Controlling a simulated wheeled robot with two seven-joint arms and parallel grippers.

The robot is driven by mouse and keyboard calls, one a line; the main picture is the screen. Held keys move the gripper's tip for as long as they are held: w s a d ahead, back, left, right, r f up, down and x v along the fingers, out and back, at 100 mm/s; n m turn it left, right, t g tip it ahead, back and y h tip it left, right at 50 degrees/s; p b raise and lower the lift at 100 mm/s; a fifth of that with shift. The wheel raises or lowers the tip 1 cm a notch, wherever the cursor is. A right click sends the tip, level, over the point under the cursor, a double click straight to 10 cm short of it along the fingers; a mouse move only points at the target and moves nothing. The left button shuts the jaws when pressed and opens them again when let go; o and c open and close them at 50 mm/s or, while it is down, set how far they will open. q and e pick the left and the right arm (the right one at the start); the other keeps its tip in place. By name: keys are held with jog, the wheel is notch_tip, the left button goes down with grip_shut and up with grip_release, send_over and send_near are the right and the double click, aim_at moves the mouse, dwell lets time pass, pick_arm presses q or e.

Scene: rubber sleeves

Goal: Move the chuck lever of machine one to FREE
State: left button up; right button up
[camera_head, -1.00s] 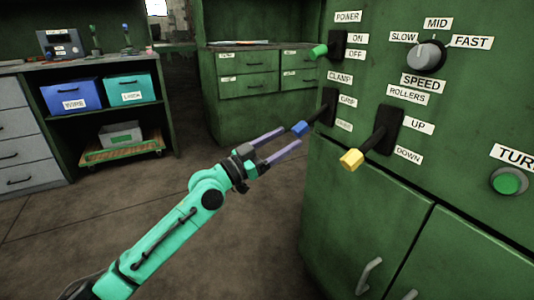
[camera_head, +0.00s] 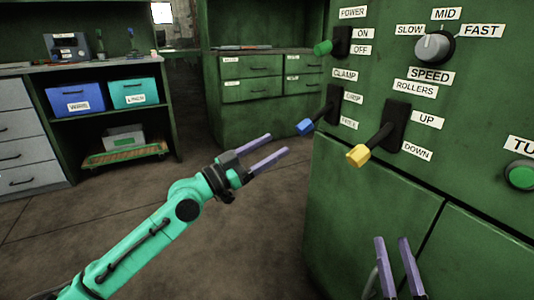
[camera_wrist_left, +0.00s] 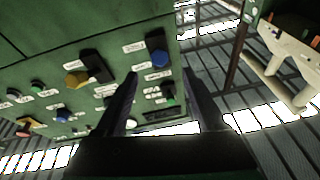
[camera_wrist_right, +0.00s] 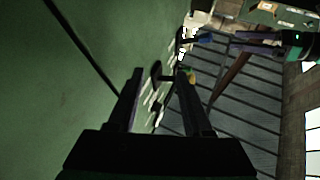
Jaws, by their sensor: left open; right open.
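The blue knob also shows in the left wrist view (camera_wrist_left: 158,58). My left gripper (camera_head: 277,145) is open and empty, just left of and below the knob, apart from it in the picture. My right gripper (camera_head: 391,240) is open and empty, low before the cabinet doors.
A yellow-knobbed ROLLERS lever (camera_head: 358,155) stands just right of the blue one. A green POWER knob (camera_head: 322,47) is above it and a grey SPEED dial (camera_head: 432,47) is upper right. Shelves with a blue bin (camera_head: 76,98) stand back left. Floor between is clear.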

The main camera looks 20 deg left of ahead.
jog(key=shift+n+t+y, duration=0.3)
jog(key=shift+t, duration=0.6)
jog(key=r, duration=0.5)
jog(key=shift+s+d+r, duration=0.1)
jog(key=shift+s+d, duration=0.15)
jog(key=shift+d, duration=0.1)
